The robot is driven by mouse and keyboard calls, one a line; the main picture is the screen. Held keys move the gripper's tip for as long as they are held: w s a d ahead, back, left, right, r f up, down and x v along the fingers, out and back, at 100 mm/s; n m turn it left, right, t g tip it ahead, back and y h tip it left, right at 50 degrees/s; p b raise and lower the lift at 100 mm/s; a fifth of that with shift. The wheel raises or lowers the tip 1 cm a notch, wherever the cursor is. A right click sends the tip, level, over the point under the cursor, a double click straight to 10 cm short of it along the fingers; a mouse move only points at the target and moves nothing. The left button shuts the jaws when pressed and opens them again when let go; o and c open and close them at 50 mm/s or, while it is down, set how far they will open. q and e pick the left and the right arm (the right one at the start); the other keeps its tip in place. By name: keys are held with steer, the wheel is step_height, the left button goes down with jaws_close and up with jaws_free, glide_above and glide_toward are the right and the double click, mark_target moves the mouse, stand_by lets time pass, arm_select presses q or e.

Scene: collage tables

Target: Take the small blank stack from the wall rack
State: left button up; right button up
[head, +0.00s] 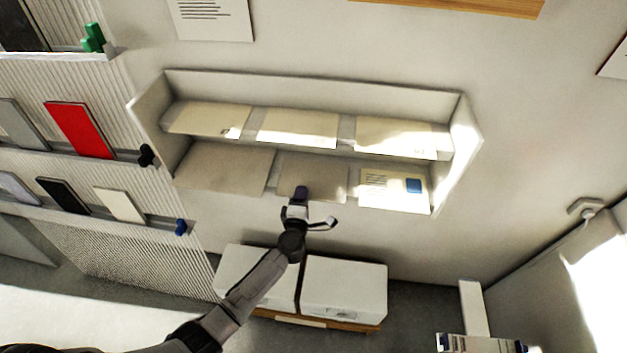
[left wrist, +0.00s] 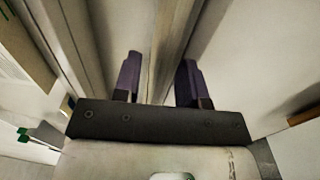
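The white wall rack (head: 300,90) has two shelves of paper stacks. The small blank stack (head: 313,178) lies in the middle of the lower shelf, between a wider blank stack (head: 225,168) and a printed stack with a blue patch (head: 385,190). My left gripper (head: 300,192) is at the small stack's front edge, covering a little of it. In the left wrist view my left gripper's dark fingers (left wrist: 158,78) stand apart. A tan strip (left wrist: 172,45) runs between them, with a gap beside it; I cannot tell whether it is the stack's edge. My right gripper is not in view.
The upper shelf holds three pale stacks, one in the middle (head: 298,127). A ribbed panel (head: 100,90) with coloured boards is at left. White boxes (head: 343,287) stand below the rack.

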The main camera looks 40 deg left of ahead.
arm_select(q)
jaws_close()
stand_by(0.4)
steer(key=shift+r, duration=0.15)
